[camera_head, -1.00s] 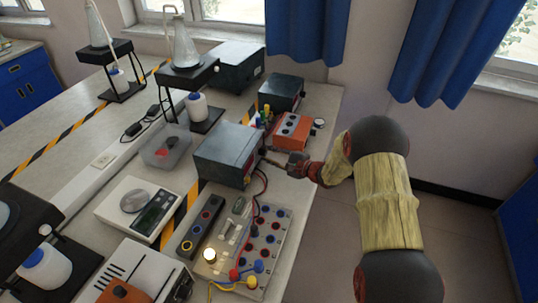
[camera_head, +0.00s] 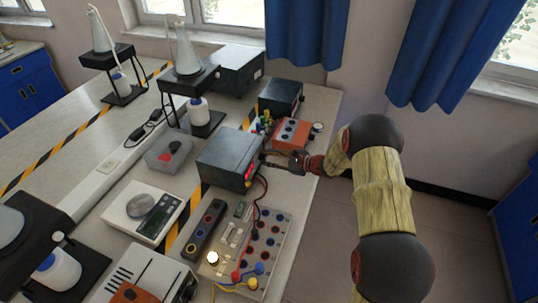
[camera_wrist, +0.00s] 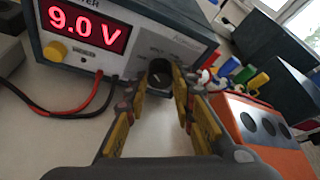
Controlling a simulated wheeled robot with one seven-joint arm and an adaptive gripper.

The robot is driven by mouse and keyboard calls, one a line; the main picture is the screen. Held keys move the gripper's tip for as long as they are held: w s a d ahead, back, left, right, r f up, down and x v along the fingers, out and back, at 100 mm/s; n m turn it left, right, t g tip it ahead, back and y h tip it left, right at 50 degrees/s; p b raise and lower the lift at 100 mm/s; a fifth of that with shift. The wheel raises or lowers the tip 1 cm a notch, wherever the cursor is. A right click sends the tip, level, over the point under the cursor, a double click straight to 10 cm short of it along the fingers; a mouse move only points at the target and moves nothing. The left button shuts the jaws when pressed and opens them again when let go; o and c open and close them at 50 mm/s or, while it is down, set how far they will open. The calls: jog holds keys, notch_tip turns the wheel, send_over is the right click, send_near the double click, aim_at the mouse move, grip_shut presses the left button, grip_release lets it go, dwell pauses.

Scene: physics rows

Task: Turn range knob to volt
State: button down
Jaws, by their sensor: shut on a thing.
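The meter (camera_head: 230,157) is a grey-blue box on the bench, with its lit front facing right. In the wrist view its red display (camera_wrist: 86,27) reads 9.0 V. The dark range knob (camera_wrist: 160,77) sits low at the right of the front panel. My gripper (camera_wrist: 161,88) has its yellow-padded fingers on both sides of this knob and is shut on it. In the head view my gripper (camera_head: 266,160) reaches the meter's front from the right.
A yellow button (camera_wrist: 53,51) and red and black leads (camera_wrist: 66,104) are left of the knob. An orange box (camera_head: 292,132) stands close to the right of my gripper. A terminal board (camera_head: 262,240) lies in front.

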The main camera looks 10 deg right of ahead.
jog(key=shift+w+d+r+m+g+y+p, duration=0.1)
jog(key=shift+m+g+y+p, duration=0.25)
jog(key=shift+m+p, duration=0.4)
jog(key=shift+w+m+g+y+p, duration=0.15)
jog(key=shift+m+g+p, duration=0.3)
jog(key=shift+m+p, duration=0.3)
jog(key=shift+s, duration=0.1)
jog(key=c, duration=1.6)
grip_release()
jog(key=shift+o, duration=0.5)
jog(key=shift+d, duration=0.1)
jog(key=v, duration=1.1)
jog(key=shift+s+d+r, duration=0.15)
jog(key=shift+s+d, duration=0.05)
jog(key=shift+d, duration=0.1)
